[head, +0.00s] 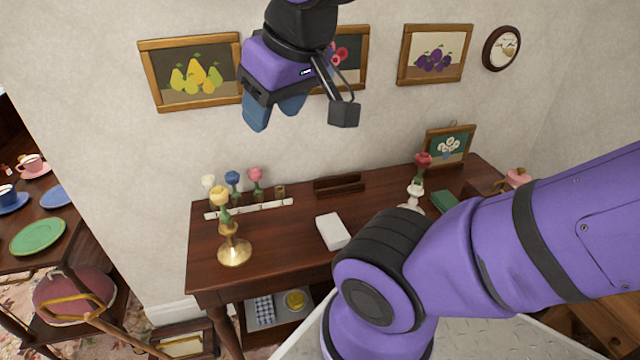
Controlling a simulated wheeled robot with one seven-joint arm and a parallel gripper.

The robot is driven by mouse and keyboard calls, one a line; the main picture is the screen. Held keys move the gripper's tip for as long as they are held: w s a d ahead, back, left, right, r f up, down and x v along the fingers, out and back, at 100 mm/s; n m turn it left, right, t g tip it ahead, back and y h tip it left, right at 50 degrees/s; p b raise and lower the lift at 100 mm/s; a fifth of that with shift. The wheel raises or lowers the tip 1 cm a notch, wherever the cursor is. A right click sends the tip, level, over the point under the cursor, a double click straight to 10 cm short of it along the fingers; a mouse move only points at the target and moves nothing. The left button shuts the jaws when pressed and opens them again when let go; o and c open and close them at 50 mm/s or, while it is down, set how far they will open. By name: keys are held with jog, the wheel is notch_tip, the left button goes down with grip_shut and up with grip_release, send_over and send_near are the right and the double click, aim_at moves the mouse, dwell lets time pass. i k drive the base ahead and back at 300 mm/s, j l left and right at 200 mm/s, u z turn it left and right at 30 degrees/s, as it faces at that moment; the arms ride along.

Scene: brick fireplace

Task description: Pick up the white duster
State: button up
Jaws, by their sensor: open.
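The white duster appears to be the white flat block (332,232) lying on the dark wooden table, near the middle of its top. All of it shows, and nothing touches it from above. My gripper (300,114) is high up in front of the wall pictures, open and empty, with its fingers pointing down. In the picture it is above and a little left of the white block, well apart from it.
A brass candlestick (234,246) stands left of the block. Behind it is a white rack (250,209) with flowers. A white holder (414,194) with a red flower and a green block (445,202) are to the right. My arm covers the table's front right.

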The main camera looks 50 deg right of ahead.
aim_at(335, 235)
jog(key=z, duration=1.15)
